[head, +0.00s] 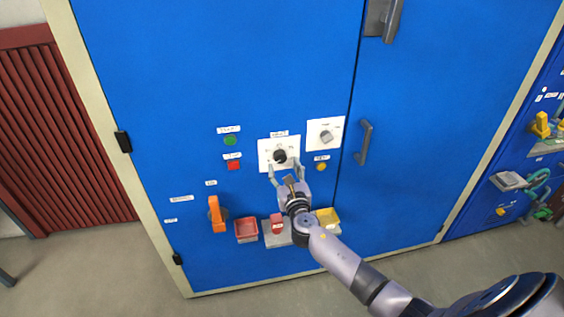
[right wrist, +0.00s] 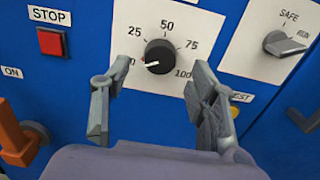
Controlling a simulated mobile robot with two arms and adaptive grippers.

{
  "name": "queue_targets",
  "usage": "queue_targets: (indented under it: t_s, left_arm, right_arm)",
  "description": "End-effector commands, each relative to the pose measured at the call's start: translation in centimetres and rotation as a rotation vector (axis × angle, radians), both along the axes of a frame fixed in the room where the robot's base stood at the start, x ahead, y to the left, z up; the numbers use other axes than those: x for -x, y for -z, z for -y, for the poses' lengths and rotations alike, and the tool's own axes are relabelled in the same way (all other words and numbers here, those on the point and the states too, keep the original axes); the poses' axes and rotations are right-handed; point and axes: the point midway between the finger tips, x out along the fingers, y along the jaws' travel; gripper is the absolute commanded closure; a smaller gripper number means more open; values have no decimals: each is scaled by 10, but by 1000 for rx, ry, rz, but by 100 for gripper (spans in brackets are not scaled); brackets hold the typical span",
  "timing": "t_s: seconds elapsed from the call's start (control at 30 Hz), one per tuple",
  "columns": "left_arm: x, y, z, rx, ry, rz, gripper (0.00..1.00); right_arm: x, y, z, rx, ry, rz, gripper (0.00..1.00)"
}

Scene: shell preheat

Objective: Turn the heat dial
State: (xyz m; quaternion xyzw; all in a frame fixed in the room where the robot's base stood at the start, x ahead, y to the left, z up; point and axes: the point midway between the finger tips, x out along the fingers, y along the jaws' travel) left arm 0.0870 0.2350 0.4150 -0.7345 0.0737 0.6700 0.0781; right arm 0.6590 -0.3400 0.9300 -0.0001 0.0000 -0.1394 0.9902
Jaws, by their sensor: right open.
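The heat dial (head: 280,156) is a black round knob on a white plate on the blue cabinet front. In the right wrist view the dial (right wrist: 160,56) sits in a scale marked from about 0 to 100, and its white pointer line points left, toward the low end. My right gripper (head: 287,170) is open in front of the plate. In the right wrist view its two fingers (right wrist: 158,75) stand left and right of the dial, apart from it, with the knob showing between and beyond their tips. My left gripper is not in view.
A SAFE/RUN switch (right wrist: 284,43) is right of the dial. A red STOP button (right wrist: 51,42), green button (head: 230,141) and orange handle (head: 217,214) are to the left. A yellow button (head: 321,167) is close to the right finger.

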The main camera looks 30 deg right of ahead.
Motion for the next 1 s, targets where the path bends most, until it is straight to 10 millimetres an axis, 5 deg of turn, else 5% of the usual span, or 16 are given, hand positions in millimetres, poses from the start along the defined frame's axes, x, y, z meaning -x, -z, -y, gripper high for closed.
queue_targets:
  t_s: [0.23, 0.63, 1.0]
  left_arm:
    - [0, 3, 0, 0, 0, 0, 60]
    - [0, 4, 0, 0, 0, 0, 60]
    - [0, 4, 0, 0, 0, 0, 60]
  right_arm:
    - [-30, 0, 9, 0, 1, 1, 46]
    - [-35, 0, 10, -1, 0, 0, 47]
    - [-35, 0, 10, 0, 0, 0, 72]
